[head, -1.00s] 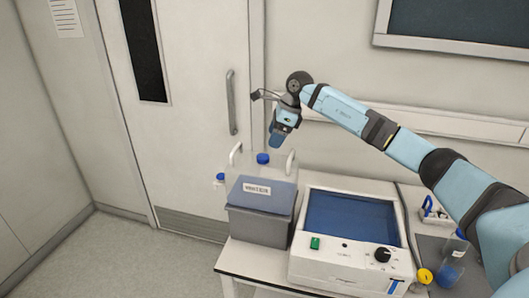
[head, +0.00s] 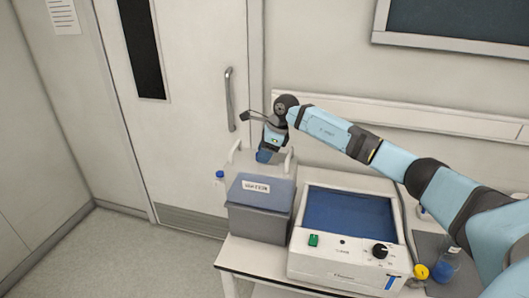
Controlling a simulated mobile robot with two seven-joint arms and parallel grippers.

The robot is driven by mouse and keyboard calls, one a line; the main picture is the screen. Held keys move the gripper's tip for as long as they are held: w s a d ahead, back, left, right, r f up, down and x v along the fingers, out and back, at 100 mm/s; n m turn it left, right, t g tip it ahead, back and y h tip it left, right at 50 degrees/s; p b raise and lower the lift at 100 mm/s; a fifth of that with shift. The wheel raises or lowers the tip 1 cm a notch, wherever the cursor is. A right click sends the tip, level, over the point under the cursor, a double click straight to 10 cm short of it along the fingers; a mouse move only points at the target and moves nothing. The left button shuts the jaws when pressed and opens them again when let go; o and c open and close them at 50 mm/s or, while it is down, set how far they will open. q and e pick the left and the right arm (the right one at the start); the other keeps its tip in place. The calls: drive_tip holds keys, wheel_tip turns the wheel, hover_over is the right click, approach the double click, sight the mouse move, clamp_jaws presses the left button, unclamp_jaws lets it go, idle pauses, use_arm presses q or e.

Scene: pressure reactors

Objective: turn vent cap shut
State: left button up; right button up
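A clear carboy (head: 283,163) with pale upright handles stands behind a grey box with a label. A small blue cap (head: 220,175) sticks out at its left side. The blue cap on the carboy's top is now hidden behind or within my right gripper (head: 264,157). That gripper points down right at the carboy's top. I cannot tell whether its fingers touch the cap or are closed on it. My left gripper is out of view.
The grey box (head: 258,222) stands at the table's left end. A white device with a blue top (head: 345,218) and black knob is right of it. A bottle (head: 447,264) and yellow cap (head: 421,271) lie farther right, near my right arm.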

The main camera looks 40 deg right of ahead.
drive_tip(key=shift+m, duration=0.3)
drive_tip(key=m+t+h+b, duration=0.1)
drive_tip(key=m, duration=0.2)
drive_tip(key=shift+s+a, duration=0.1)
drive_tip(key=m+h+b, duration=0.1)
drive_tip(key=m, duration=0.2)
drive_tip(key=shift+a+t, duration=0.1)
drive_tip(key=shift+t, duration=0.3)
drive_tip(key=m+h+b, duration=0.1)
drive_tip(key=m, duration=0.3)
drive_tip(key=shift+a+h, duration=0.15)
drive_tip(key=shift+h, duration=0.25)
drive_tip(key=m+h+b, duration=0.1)
drive_tip(key=m+b, duration=0.1)
drive_tip(key=m, duration=0.1)
drive_tip(key=shift+a+m, duration=0.15)
drive_tip(key=shift+m, duration=0.25)
drive_tip(key=m+h+b, duration=0.1)
drive_tip(key=m, duration=0.1)
drive_tip(key=m+g+h+b, duration=0.1)
drive_tip(key=m, duration=0.2)
drive_tip(key=shift+a, duration=0.2)
drive_tip(key=m, duration=0.2)
drive_tip(key=m+g, duration=0.1)
drive_tip(key=shift+w+m+h, duration=0.2)
drive_tip(key=shift+m+h, duration=0.2)
drive_tip(key=shift+m+g+b, duration=0.35)
drive_tip(key=shift+m+g, duration=0.25)
drive_tip(key=shift+m, duration=0.7)
